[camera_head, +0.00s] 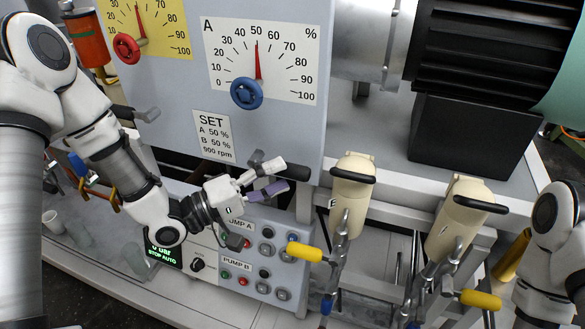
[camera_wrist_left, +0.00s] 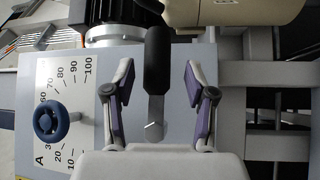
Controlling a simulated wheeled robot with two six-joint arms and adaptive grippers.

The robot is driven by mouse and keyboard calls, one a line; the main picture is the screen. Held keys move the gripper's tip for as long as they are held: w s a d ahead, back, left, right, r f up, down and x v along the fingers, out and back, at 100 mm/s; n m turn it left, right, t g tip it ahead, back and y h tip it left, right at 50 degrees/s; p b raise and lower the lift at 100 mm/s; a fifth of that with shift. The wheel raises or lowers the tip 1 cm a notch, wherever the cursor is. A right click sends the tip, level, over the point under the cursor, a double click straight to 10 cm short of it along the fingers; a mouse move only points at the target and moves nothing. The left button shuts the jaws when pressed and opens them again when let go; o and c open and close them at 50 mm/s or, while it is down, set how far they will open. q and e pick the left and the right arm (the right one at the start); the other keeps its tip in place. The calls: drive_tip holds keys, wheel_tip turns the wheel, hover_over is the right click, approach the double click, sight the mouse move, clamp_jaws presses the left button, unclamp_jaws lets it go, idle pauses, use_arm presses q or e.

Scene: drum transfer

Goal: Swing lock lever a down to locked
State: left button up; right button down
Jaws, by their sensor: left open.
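Lock lever a, seen as a dark handle (camera_head: 292,170) below the right corner of gauge panel A, is partly covered by my left gripper in the head view. In the left wrist view its black grip (camera_wrist_left: 157,62) ends in a light metal tip and lies between the fingers, with a gap on both sides. My left gripper (camera_head: 266,180) is open, its purple-padded fingers around the lever but not closed on it. The fingers also show in the left wrist view (camera_wrist_left: 157,95). Whether any finger touches the lever is not clear. My right gripper is out of view.
Gauge panel A (camera_head: 222,70) with a blue knob (camera_head: 247,93) stands just above my gripper. The pump button panel (camera_head: 235,268) is below it. Two cream pump heads (camera_head: 351,195) with yellow-handled valves (camera_head: 304,252) stand to the right.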

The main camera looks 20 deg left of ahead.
sight(290, 171)
use_arm(q)
drive_tip(key=x, duration=0.3)
drive_tip(key=shift+s+d+r, duration=0.1)
drive_tip(key=shift+s+r, duration=0.05)
drive_tip(key=shift+s, duration=0.05)
drive_tip(key=shift+w+d, duration=0.15)
clamp_jaws()
